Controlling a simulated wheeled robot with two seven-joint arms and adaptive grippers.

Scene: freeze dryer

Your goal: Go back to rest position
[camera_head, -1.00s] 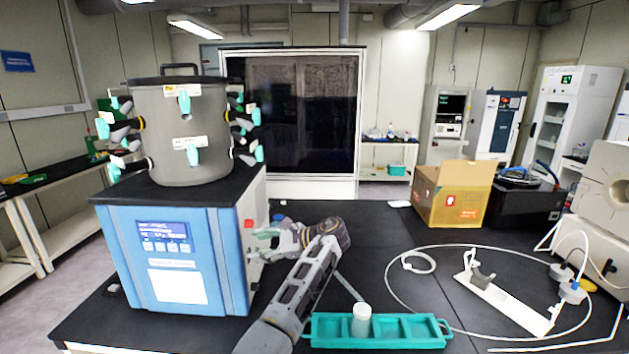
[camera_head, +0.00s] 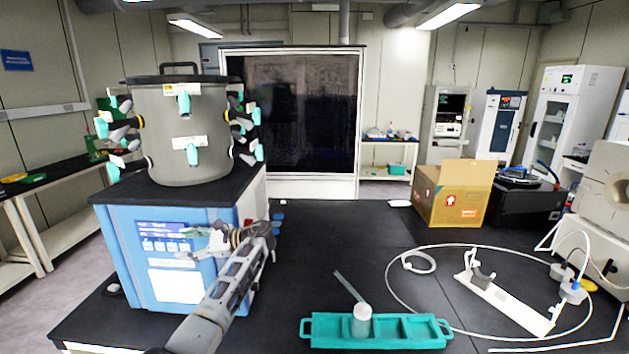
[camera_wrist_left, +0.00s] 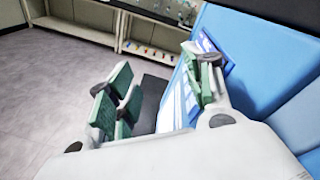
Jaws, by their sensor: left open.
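My left gripper (camera_head: 192,241) is in front of the blue front panel of the freeze dryer (camera_head: 125,265), near its screen and white label. It is open, and nothing shows between its fingers. In the left wrist view the green finger pads (camera_wrist_left: 160,95) are spread apart, with the blue panel (camera_wrist_left: 255,60) close on the right. I cannot tell whether the gripper touches the panel. The freeze dryer carries a grey chamber (camera_head: 190,150) with several teal-handled valves around it. My right gripper is not in view.
A teal tray (camera_head: 440,342) with a white-capped bottle (camera_head: 362,320) stands at the front of the black table (camera_head: 330,235). A cardboard box (camera_head: 450,200), a white stand (camera_head: 505,302) and looped tubing are to the right. The table's middle is clear.

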